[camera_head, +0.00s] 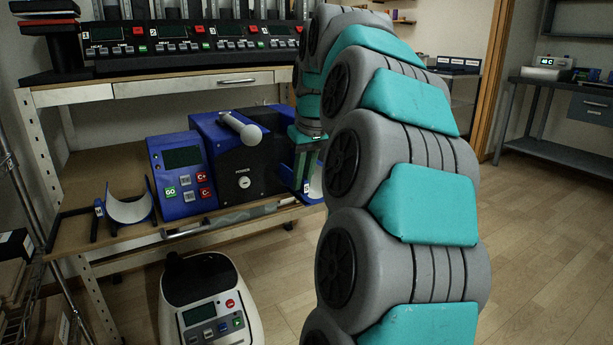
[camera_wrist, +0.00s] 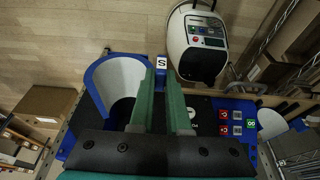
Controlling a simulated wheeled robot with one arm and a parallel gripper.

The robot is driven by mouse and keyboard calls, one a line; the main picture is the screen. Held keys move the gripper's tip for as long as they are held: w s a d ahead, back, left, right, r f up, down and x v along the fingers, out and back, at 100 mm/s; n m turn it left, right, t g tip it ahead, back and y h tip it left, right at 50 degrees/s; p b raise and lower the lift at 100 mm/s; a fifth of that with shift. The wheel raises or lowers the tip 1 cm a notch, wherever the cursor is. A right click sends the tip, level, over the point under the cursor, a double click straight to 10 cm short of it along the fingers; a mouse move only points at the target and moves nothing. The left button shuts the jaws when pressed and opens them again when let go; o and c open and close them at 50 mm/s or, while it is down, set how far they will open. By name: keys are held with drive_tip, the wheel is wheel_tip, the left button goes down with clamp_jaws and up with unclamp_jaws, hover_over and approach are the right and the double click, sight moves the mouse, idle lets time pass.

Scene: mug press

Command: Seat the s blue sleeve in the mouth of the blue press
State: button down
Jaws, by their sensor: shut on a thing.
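The blue press (camera_head: 232,150) stands on the bench in the head view, with a lever and a slanted button panel (camera_head: 181,170). My gripper (camera_head: 304,178) points down at the press's right side. The s blue sleeve (camera_head: 316,186) is partly hidden there by my arm. In the wrist view it is an open curved shell (camera_wrist: 118,82), blue outside and white inside, with an S tag at the fingertips. My gripper (camera_wrist: 164,88) is shut on its tab. I cannot see the press mouth clearly, nor tell whether the sleeve touches it.
Another blue sleeve with a white inside (camera_head: 130,208) stands at the bench's left end. A white device (camera_head: 207,300) with a small screen is in front of the bench. A row of machines (camera_head: 190,45) fills the shelf above. My arm covers the right of the bench.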

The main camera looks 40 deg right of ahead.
drive_tip(key=shift+w+f, duration=0.15)
drive_tip(key=shift+w, duration=0.15)
drive_tip(key=w+d+p, duration=0.3)
drive_tip(key=w+p, duration=0.1)
drive_tip(key=w, duration=0.7)
drive_tip(key=shift+w+p, duration=0.4)
idle(0.4)
idle(0.3)
unclamp_jaws()
drive_tip(key=shift+f, duration=0.1)
idle(0.7)
idle(0.5)
